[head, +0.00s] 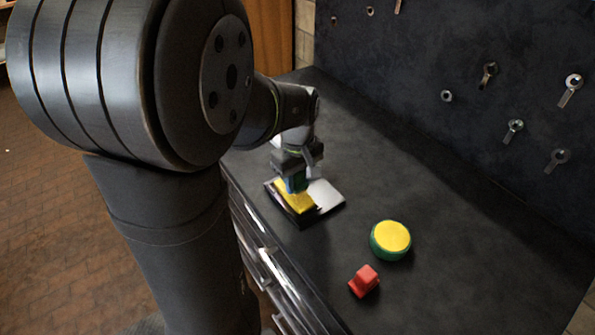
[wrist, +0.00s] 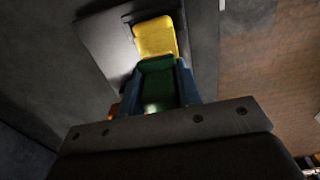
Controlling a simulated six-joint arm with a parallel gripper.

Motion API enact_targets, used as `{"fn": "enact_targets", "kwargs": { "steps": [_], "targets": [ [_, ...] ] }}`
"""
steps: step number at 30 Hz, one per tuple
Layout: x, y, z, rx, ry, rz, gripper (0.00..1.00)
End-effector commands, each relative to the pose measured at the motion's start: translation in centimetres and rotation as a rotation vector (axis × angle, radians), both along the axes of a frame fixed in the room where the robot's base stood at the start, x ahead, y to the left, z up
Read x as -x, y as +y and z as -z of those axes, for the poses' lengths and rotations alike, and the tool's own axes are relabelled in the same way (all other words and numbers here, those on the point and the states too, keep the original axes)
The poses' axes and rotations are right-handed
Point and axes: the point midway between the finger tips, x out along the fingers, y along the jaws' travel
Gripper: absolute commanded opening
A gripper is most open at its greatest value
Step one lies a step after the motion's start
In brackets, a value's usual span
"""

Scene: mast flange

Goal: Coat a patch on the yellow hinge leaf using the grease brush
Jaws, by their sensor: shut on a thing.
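The yellow hinge leaf (head: 301,199) lies on a dark plate with a pale section on the counter; it also shows in the wrist view (wrist: 155,37). My gripper (head: 291,183) is directly above the leaf, pointing down. In the wrist view my gripper (wrist: 160,88) has blue fingers closed on a green block-shaped body, which I take to be the grease brush (wrist: 158,80). Its far end is in front of the leaf's near part and hides it. The brush tip is hidden, so I cannot tell whether it touches the leaf. No coated patch is distinguishable.
A round green pot with a yellow top (head: 390,238) stands on the counter (head: 450,270), right of the hinge. A small red block (head: 364,281) lies nearer the front edge. Tools hang on the dark back panel (head: 430,50). The counter's right side is clear.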

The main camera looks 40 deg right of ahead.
Motion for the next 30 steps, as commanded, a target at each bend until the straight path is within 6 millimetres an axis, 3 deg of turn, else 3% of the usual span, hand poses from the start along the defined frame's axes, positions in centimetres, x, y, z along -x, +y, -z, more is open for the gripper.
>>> {"fn": "enact_targets", "kwargs": {
  "steps": [5, 6, 23, 30],
  "targets": [
    [0.0, 0.0, 2.2, -0.003, 0.003, 0.0, 0.13],
    [0.4, 0.0, 1.9, 0.001, -0.001, 0.002, 0.09],
    [5.6, 0.0, 2.2, 0.0, 0.0, 0.003, 0.09],
    [3.3, 0.0, 2.3, -0.001, 0.001, -0.002, 0.09]
  ]
}}
